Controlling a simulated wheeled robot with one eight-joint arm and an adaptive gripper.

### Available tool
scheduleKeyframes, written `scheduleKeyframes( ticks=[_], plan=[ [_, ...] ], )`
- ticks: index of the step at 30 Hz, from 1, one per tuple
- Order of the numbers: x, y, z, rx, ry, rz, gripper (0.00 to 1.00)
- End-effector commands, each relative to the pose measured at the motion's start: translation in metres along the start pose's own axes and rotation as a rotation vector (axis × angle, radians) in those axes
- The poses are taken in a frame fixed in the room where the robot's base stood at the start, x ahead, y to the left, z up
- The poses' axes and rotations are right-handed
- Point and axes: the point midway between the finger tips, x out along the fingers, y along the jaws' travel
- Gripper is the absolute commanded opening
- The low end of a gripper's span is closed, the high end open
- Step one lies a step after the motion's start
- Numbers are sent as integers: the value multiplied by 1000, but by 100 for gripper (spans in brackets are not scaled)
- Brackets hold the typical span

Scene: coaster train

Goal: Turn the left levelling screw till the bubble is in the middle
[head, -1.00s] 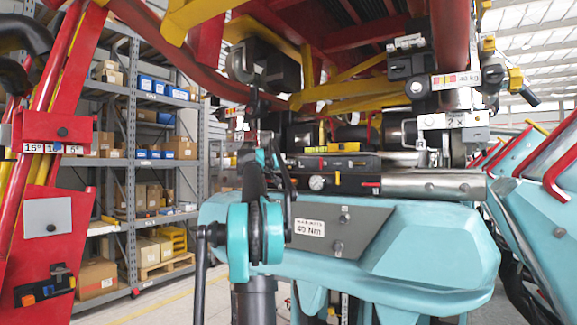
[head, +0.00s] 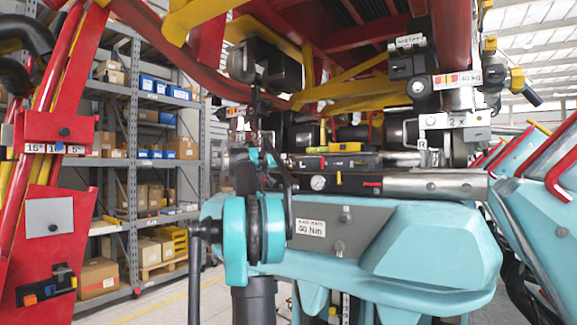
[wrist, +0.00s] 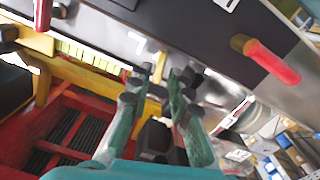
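In the wrist view, my gripper (wrist: 155,92) is open, its two teal fingers with dark tips spread apart. A small yellow screw-like post (wrist: 159,66) stands just past the gap between the tips, below a dark panel (wrist: 170,28). I cannot tell if a finger touches it. A yellow-green strip with dark marks (wrist: 90,57), possibly the level vial, lies left of it; no bubble can be made out. In the head view, my gripper (head: 266,156) is at the left end of the dark instrument block (head: 350,183), partly hidden by my arm.
A round gauge (head: 318,183) and a red lever (head: 372,184) sit on the block. A red handle (wrist: 272,62) juts out right of my fingers. Red and yellow framework (head: 345,90) hangs close above. Shelving (head: 130,130) stands behind at left.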

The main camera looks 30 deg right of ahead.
Motion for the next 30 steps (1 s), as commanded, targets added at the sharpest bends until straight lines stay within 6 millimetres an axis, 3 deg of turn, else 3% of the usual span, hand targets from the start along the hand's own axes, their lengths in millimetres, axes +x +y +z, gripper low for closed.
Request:
scheduleKeyframes(
  ticks=[6,12,30],
  plan=[
    [-45,0,0,0,1,-2,19],
    [-67,0,0,0,0,-1,19],
    [-72,0,0,0,0,0,19]
  ],
)
